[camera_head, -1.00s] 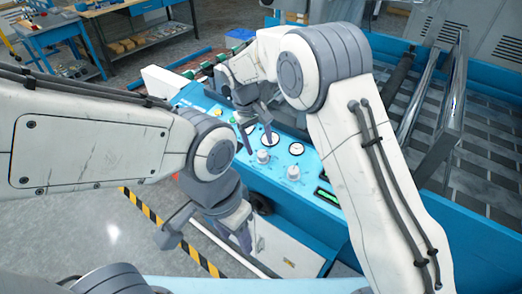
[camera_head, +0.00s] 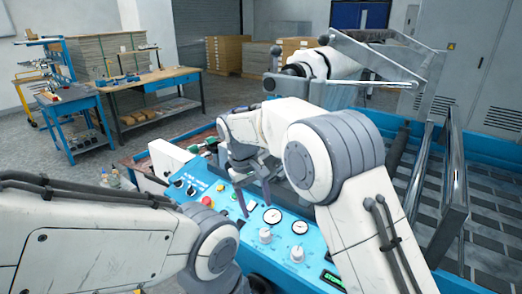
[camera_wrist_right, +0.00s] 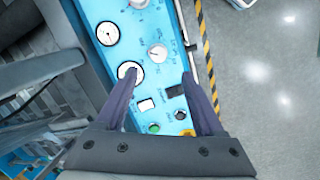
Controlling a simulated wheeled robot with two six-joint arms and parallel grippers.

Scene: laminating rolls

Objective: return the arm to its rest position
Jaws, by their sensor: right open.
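My right gripper (camera_head: 255,198) hangs above the blue control panel (camera_head: 205,190), with its dark fingers pointing down. In the right wrist view my right gripper (camera_wrist_right: 158,78) is open, its two purple fingers apart with nothing between them. Behind the fingers lie the panel's gauges, knobs and buttons; whether a fingertip touches the panel cannot be told. My left arm comes in at the lower left, and its gripper is below the picture edge.
The blue machine with metal rollers (camera_head: 455,190) fills the right side. A wooden workbench (camera_head: 150,85) and a blue trolley (camera_head: 70,105) stand at the back left. Grey floor lies open between them and the machine. A yellow-black floor stripe (camera_wrist_right: 207,55) runs beside the panel.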

